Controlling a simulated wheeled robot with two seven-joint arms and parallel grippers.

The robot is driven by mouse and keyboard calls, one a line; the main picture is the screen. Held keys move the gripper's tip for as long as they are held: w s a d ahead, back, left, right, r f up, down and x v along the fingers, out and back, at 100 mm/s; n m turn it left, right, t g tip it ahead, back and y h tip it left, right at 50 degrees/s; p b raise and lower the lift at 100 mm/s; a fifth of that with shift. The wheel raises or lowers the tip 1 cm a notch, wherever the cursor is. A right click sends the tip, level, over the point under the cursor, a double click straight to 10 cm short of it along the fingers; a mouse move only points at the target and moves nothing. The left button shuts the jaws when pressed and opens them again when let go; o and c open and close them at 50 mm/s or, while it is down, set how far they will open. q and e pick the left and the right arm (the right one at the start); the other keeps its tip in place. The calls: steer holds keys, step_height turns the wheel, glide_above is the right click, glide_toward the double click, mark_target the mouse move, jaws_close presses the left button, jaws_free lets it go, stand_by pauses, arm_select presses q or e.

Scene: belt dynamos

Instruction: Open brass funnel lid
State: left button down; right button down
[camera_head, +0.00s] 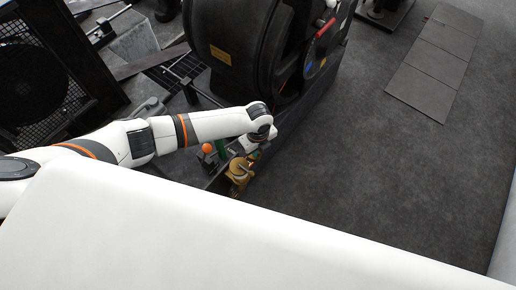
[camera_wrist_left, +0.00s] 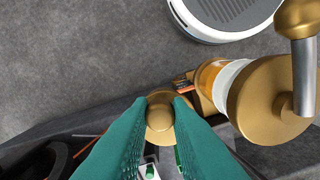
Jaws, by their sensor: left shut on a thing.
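The brass funnel lid (camera_wrist_left: 160,108), a round brass cap with a domed middle, sits between the two teal fingers of my left gripper (camera_wrist_left: 161,104) in the left wrist view. The fingers are shut on it; I cannot tell how far the lid is turned or raised. A brass oiler with an amber glass part (camera_wrist_left: 208,76) stands right of it. In the head view the brass fittings (camera_head: 239,173) show small at the end of the dark machine base, just below my left gripper (camera_head: 250,158), whose fingertips are hard to make out. My right gripper is not in view.
A large dark round machine (camera_head: 235,40) stands behind my left arm. An orange ball knob (camera_head: 207,148) is left of the brass fittings. A black fan grille (camera_head: 40,80) is at the left. The grey floor (camera_head: 380,180) at the right is clear, with flat panels farther back.

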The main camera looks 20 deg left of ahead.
arm_select(q)
steer(key=shift+w, duration=0.1)
steer(key=n, duration=0.1)
steer(key=w+n, duration=0.1)
steer(key=n+p, duration=0.1)
steer(key=n, duration=0.1)
steer(key=shift+w+d, duration=0.15)
steer(key=shift+w, duration=0.15)
steer(key=shift+w+a+n+p, duration=0.5)
steer(key=shift+w+n, duration=0.25)
steer(key=shift+n, duration=1.45)
steer(key=shift+w+a+n+p, duration=0.5)
steer(key=shift+w+n, duration=0.25)
steer(key=shift+n, duration=1.45)
steer(key=shift+w+a+n+p, duration=0.45)
steer(key=shift+w+n, duration=0.3)
steer(key=shift+n, duration=1.45)
steer(key=shift+a, duration=0.1)
steer(key=c, duration=1.3)
jaws_free()
steer(key=shift+c, duration=0.2)
